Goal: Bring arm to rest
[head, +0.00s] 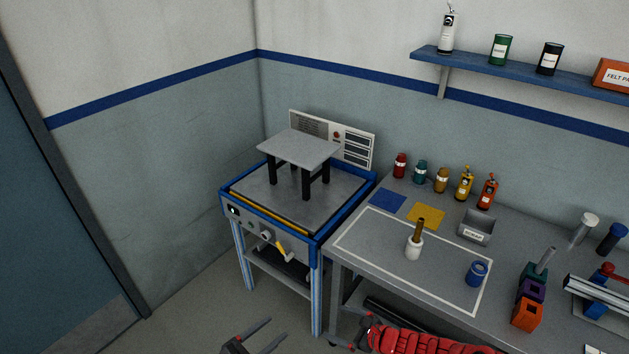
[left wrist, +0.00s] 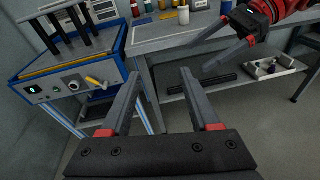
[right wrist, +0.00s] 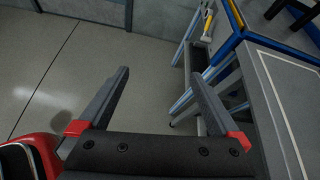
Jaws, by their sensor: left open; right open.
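My left gripper (head: 278,330) is low at the bottom edge of the head view, in front of the blue-framed test stand. It is open and empty; its spread fingers also show in the left wrist view (left wrist: 160,80). My right arm (head: 425,340) is red and lies along the bottom of the head view, by the workbench's front. My right gripper is open and empty in the right wrist view (right wrist: 157,75), above floor beside the bench. It also shows at the upper right of the left wrist view (left wrist: 220,50), apart from my left gripper.
A small grey stool (head: 298,148) stands on the test stand (head: 345,200), which has a yellow lever (head: 282,250). The workbench (head: 370,255) holds bottles, a white pot (head: 414,247) and a blue tin (head: 476,273). Open floor (right wrist: 50,60) lies left of my right gripper.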

